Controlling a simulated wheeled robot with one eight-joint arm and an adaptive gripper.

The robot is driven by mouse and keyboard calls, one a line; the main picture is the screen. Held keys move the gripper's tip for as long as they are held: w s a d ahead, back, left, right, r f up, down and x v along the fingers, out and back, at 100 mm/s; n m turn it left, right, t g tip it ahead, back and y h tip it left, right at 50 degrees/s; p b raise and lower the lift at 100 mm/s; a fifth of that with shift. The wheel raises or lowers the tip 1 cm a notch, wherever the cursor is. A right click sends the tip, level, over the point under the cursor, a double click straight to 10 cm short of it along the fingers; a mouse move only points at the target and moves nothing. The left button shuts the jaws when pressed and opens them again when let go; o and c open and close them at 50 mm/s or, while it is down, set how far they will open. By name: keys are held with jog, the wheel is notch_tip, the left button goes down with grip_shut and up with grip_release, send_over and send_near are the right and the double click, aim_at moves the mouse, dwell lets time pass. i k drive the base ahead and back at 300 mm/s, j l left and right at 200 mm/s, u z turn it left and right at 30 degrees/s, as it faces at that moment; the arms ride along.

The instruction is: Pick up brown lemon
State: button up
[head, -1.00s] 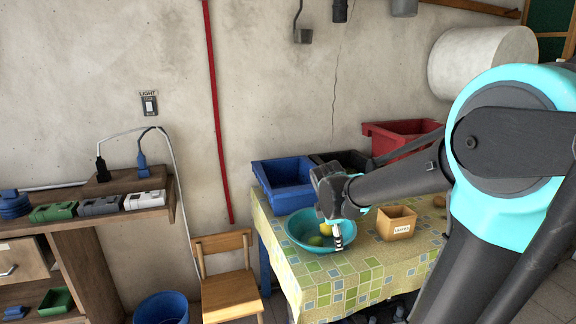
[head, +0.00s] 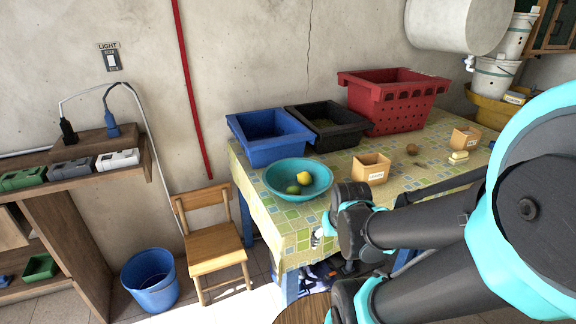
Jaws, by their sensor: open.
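A small round brown fruit (head: 412,149), which looks like the brown lemon, lies on the patterned tablecloth near the back right of the table. A turquoise bowl (head: 270,181) on the left part of the table holds a yellow lemon (head: 304,178) and green fruit (head: 293,189). My gripper (head: 316,238) is open at the table's front edge, in front of the bowl and well away from the brown fruit. Its fingers are small and partly hidden by my wrist.
A labelled wooden box (head: 371,170) stands between the bowl and the brown fruit. Another small box (head: 465,137) and a pale yellow stack (head: 458,157) are to its right. Blue (head: 270,147), black (head: 338,136) and red (head: 391,113) crates line the back. A chair (head: 214,246) stands left.

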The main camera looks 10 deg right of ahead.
aim_at(412, 149)
jog(key=z, duration=1)
jog(key=i+l+u, duration=0.2)
jog(key=i+l, duration=0.2)
jog(key=i+l+u, duration=0.15)
jog(key=i+l, duration=0.2)
jog(key=l, duration=0.25)
